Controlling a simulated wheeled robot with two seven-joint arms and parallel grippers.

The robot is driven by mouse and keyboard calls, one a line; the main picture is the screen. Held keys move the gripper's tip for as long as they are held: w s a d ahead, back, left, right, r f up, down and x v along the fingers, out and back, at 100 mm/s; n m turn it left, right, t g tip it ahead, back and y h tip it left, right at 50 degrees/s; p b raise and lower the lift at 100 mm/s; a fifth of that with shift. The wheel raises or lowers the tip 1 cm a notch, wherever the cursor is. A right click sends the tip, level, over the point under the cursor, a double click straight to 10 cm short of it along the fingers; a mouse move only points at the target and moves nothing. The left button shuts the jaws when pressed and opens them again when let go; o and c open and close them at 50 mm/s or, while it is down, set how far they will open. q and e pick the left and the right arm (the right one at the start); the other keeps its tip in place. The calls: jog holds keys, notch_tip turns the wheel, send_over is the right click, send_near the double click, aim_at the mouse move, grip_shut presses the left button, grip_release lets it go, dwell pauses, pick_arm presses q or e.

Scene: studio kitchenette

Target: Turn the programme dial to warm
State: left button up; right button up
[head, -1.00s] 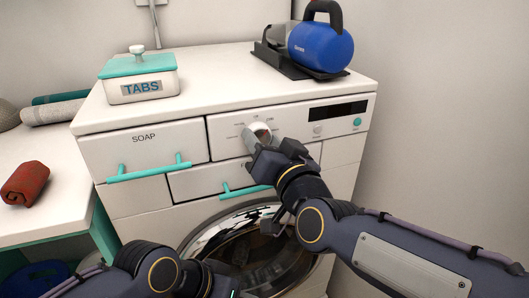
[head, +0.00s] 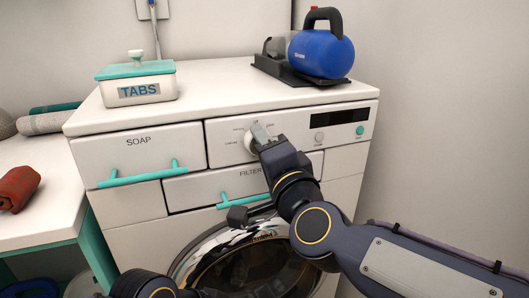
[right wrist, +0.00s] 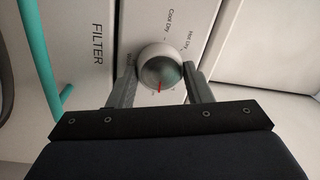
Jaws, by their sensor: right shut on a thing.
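The programme dial (head: 250,142) is a round pale knob on the white front panel of the washing machine (head: 120,225). My right gripper (head: 262,135) is shut on it, and the fingers hide part of it in the head view. In the right wrist view the dial (right wrist: 160,62) sits between the two grey fingers (right wrist: 160,88). Its red pointer mark points toward the bottom of that picture, toward the gripper's body. Labels like "Hot Dry" show above the dial there; I cannot read a warm label.
Turquoise handles of the soap drawer (head: 138,178) and filter drawer (head: 245,201) stick out beside and below the dial. A dark display (head: 338,117) is to the right. A TABS box (head: 138,85) and a blue vacuum (head: 322,52) stand on top.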

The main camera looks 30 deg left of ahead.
jog(key=shift+m, duration=0.5)
jog(key=o, duration=1)
jog(key=v, duration=0.7)
jog(key=shift+s+d, duration=0.3)
